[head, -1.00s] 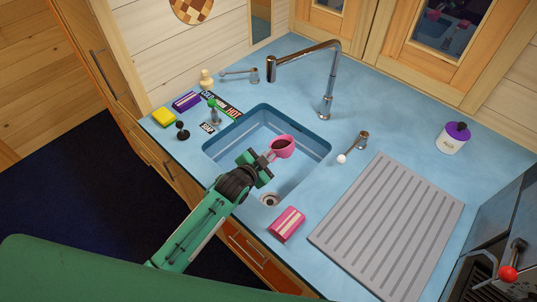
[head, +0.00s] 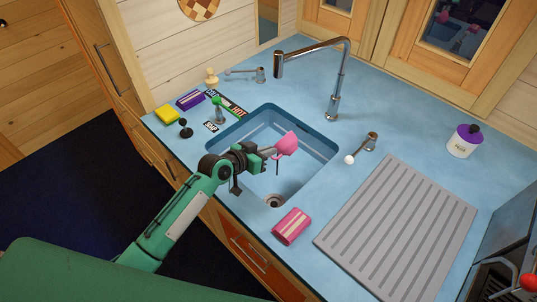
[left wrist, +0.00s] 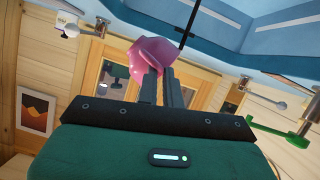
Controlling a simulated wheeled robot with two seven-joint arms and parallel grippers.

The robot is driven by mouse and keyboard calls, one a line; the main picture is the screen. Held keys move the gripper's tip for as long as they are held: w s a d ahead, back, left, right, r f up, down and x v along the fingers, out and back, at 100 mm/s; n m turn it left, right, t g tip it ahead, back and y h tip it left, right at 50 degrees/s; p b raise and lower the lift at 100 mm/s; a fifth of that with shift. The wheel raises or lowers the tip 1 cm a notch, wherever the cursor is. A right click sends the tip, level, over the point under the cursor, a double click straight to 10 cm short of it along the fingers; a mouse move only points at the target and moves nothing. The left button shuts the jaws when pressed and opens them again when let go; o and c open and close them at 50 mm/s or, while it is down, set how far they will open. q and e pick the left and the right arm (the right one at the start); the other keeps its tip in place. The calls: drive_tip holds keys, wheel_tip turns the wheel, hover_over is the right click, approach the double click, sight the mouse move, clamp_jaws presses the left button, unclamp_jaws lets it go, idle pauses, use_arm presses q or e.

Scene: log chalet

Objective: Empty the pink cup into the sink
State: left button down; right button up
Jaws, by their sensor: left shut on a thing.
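The pink cup (head: 287,144) is tipped over the sink (head: 322,148), with its mouth turned downward. A thin dark stream (head: 277,167) falls below it into the basin. My left gripper (head: 269,153) is shut on the cup and holds it above the basin. In the left wrist view the cup (left wrist: 150,55) sits at the fingertips (left wrist: 161,82), and the dark stream (left wrist: 188,22) runs beside it. The cup's inside is hidden. My right gripper is not in view.
A tall chrome faucet (head: 342,82) stands behind the sink. A grey ribbed drainboard (head: 400,230) is at right. A yellow sponge (head: 167,115), a purple box (head: 190,100) and small levers stand at left.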

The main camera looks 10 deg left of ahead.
use_arm(q)
drive_tip(key=shift+w+a+n, duration=0.15)
drive_tip(key=shift+n, duration=0.25)
drive_tip(key=shift+r+m+t+y+p, duration=0.75)
drive_tip(key=shift+r+m+p, duration=0.25)
drive_tip(key=shift+m, duration=0.65)
drive_tip(key=shift+r+m+t+y+p, duration=0.6)
drive_tip(key=shift+r+m+y+p, duration=0.3)
drive_tip(key=shift+m, duration=0.7)
drive_tip(key=shift+r+m+t+y+p, duration=0.7)
drive_tip(key=shift+r+m+p, duration=0.35)
drive_tip(key=shift+m, duration=0.6)
